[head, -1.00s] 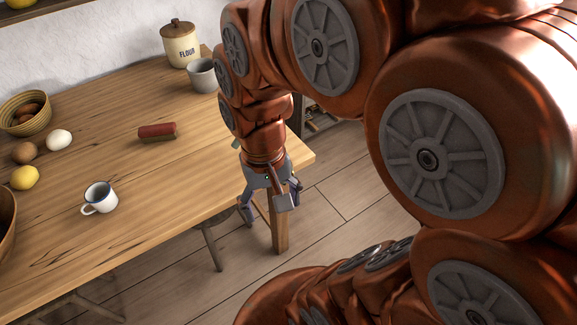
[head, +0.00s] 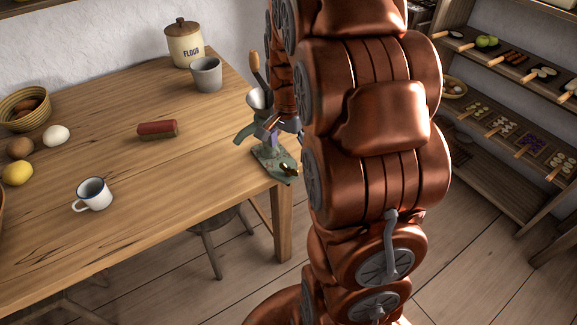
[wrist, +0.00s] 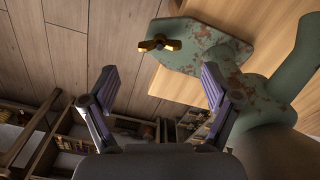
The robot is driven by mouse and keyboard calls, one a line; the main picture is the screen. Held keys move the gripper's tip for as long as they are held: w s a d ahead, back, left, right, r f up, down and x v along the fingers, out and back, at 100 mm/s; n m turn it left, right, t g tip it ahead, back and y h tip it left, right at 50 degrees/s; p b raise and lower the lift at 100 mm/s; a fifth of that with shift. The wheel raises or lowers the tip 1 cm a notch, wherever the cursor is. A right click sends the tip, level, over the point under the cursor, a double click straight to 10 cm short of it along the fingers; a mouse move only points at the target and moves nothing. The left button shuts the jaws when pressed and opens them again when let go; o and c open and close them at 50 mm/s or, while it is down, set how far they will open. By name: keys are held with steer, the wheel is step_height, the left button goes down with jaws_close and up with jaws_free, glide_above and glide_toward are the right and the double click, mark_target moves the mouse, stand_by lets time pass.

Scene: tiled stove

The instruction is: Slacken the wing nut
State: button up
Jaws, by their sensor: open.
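The brass wing nut (wrist: 160,44) sits on the rust-flecked green base plate (wrist: 205,48) of a hand mill in the wrist view. In the head view the wing nut (head: 289,169) shows at the low front end of the green mill (head: 264,158), which stands at the table corner. My gripper (wrist: 158,73) is open and empty, its two fingers spread wide. In the wrist picture the wing nut lies just above the gap between the fingertips, apart from them.
The wooden table (head: 120,185) holds a white mug (head: 93,194), a red block (head: 157,129), a grey cup (head: 206,74) and a flour jar (head: 184,43). A stool (head: 206,235) is under the table. Shelves (head: 500,75) stand at the right.

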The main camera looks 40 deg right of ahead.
mark_target(289, 170)
step_height(289, 170, down, 7)
steer(key=shift+r+p, duration=0.2)
steer(key=shift+p, duration=0.2)
steer(key=c, duration=1.2)
